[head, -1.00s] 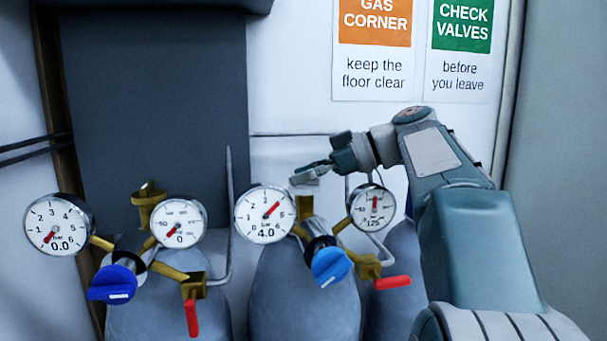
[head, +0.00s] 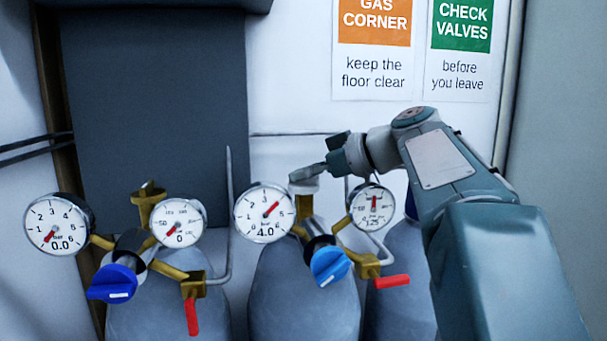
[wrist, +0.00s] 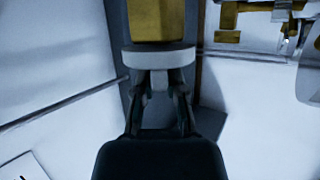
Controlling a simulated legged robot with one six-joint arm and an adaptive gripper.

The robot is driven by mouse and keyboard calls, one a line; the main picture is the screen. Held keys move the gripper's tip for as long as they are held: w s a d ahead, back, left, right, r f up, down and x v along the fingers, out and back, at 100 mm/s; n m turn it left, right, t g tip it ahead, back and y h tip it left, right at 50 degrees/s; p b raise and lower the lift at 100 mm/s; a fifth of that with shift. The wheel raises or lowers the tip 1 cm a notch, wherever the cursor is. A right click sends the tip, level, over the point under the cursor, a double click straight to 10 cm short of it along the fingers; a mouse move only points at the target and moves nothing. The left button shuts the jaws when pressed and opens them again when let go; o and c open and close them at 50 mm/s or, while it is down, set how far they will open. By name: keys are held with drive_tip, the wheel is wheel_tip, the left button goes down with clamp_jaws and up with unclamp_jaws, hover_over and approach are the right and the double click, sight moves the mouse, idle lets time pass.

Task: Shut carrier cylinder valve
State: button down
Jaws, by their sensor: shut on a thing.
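The middle cylinder (head: 290,285) carries a brass valve (head: 304,207) with a pale grey handwheel (head: 303,187) on top. My gripper (head: 316,173) reaches in from the right and is shut on this handwheel. In the wrist view my gripper (wrist: 160,100) has its fingers at the pale handwheel (wrist: 158,57), with the brass valve (wrist: 157,20) beyond it. The regulator there has a gauge (head: 265,212) at 4.0 and a smaller gauge (head: 372,207) near 125. Its light blue knob (head: 330,266) faces me, and its red lever (head: 393,281) points right.
The left cylinder (head: 165,310) has gauges (head: 58,224) reading 0, a dark blue knob (head: 112,283) and a red lever (head: 192,317) pointing down. A third cylinder (head: 395,295) stands partly hidden on the right. A thin pipe (head: 229,215) rises between the regulators.

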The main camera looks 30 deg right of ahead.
drive_tip(key=shift+m+t+h, duration=0.6)
drive_tip(key=shift+m+h, duration=0.1)
drive_tip(key=shift+m, duration=0.1)
drive_tip(key=c, duration=0.7)
unclamp_jaws()
drive_tip(key=shift+r, duration=0.1)
wheel_tip(320, 180, up, 10)
drive_tip(key=shift+w, duration=0.1)
